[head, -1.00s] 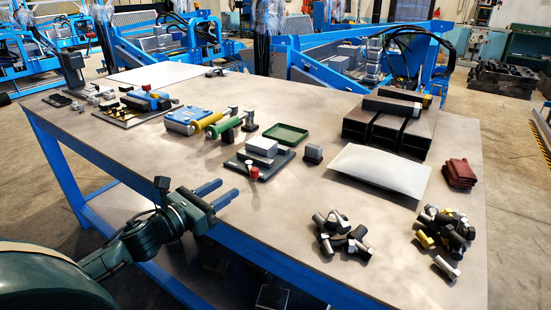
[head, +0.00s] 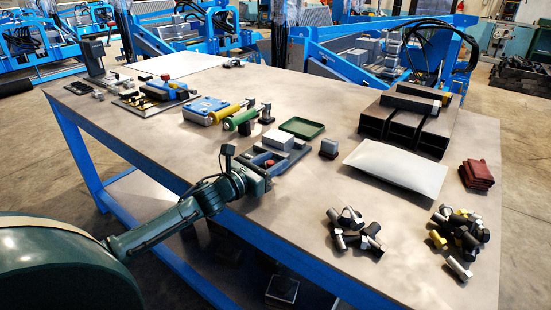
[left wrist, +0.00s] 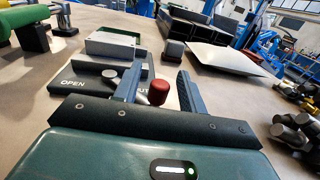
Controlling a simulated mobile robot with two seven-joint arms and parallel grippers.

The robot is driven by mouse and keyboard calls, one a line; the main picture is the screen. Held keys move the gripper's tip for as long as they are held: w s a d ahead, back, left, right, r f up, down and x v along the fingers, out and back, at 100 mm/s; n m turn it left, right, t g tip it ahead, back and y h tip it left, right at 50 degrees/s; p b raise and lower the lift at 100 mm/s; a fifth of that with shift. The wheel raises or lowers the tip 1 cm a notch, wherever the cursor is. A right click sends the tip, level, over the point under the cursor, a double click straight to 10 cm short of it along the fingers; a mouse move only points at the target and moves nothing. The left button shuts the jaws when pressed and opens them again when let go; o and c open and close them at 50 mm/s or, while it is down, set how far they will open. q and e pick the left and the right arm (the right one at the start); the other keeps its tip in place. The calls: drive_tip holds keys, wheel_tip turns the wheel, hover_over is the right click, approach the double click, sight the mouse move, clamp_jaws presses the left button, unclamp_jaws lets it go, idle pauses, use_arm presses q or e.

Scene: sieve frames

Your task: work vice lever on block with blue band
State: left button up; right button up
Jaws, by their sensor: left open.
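The vice (head: 300,148) is a dark plate near the table's front edge with a pale grey block (head: 278,139) on it. In the left wrist view its plate (left wrist: 75,88) carries the word OPEN and a partly covered second label, and the grey block (left wrist: 113,44) sits behind. I cannot make out a blue band on it. The lever's red knob (left wrist: 158,92) also shows in the head view (head: 268,163). My left gripper (left wrist: 159,78) is open, its two fingers on either side of the knob, with gaps visible. My right gripper is out of view.
A white sheet (head: 396,167) and heaps of bolts (head: 356,230) lie farther right. Table is clear in front of the bolts.

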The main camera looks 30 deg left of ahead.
use_arm(q)
drive_tip(key=shift+w+d, duration=0.15)
drive_tip(key=shift+w, duration=0.65)
clamp_jaws()
